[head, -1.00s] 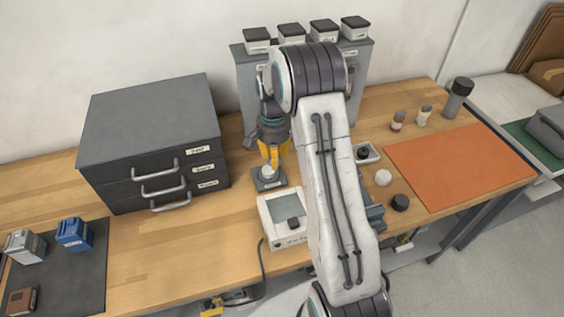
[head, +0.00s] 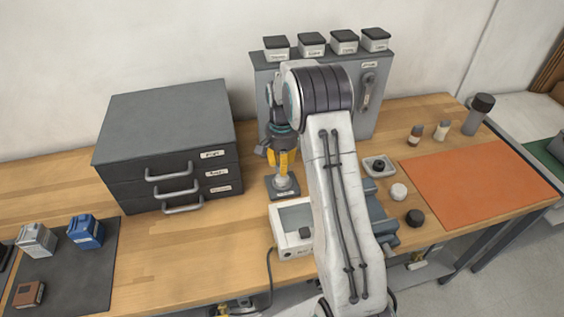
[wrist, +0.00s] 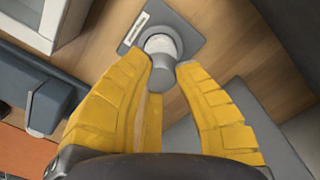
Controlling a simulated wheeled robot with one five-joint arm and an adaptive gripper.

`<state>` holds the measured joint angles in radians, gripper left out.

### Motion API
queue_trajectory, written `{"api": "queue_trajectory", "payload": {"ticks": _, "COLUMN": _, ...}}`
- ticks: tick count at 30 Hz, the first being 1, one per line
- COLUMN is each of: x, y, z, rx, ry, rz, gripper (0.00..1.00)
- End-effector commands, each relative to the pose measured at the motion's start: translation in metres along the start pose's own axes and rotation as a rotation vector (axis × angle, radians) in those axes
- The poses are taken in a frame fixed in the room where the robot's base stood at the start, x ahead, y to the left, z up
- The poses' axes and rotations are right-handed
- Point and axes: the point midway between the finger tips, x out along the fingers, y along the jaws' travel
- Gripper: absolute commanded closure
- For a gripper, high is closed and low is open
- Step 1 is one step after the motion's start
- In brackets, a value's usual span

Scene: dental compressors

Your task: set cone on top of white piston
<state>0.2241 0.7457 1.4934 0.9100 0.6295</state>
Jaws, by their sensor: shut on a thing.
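My gripper (head: 285,168) points down over a dark grey square plate (head: 271,187) on the bench. In the wrist view its yellow fingers (wrist: 168,66) are shut on a small grey cone (wrist: 164,80). The white piston (wrist: 159,43) shows as a pale round top just past the fingertips, standing on the labelled plate (wrist: 187,33). The cone overlaps the piston's near edge in this view; I cannot tell whether they touch. In the head view the fingers and cone cover most of the piston.
A white box device (head: 283,244) stands just in front of the plate. A grey drawer cabinet (head: 165,135) is to the left, and a grey panel cabinet (head: 372,113) behind my arm. A white round piece (head: 398,192) and black knob (head: 414,217) lie near the orange mat (head: 480,168).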

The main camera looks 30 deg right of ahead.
Motion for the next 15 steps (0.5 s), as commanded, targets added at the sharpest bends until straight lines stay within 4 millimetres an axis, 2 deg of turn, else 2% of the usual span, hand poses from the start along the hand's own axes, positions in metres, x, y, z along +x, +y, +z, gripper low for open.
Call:
{"api": "queue_trajectory", "payload": {"ticks": 8, "x": 0.025, "y": 0.0, "z": 0.0, "rx": 0.0, "ry": 0.0, "rz": 0.0, "gripper": 1.0}}
{"api": "queue_trajectory", "payload": {"ticks": 15, "x": 0.022, "y": 0.0, "z": 0.0, "rx": 0.0, "ry": 0.001, "rz": 0.0, "gripper": 1.0}}
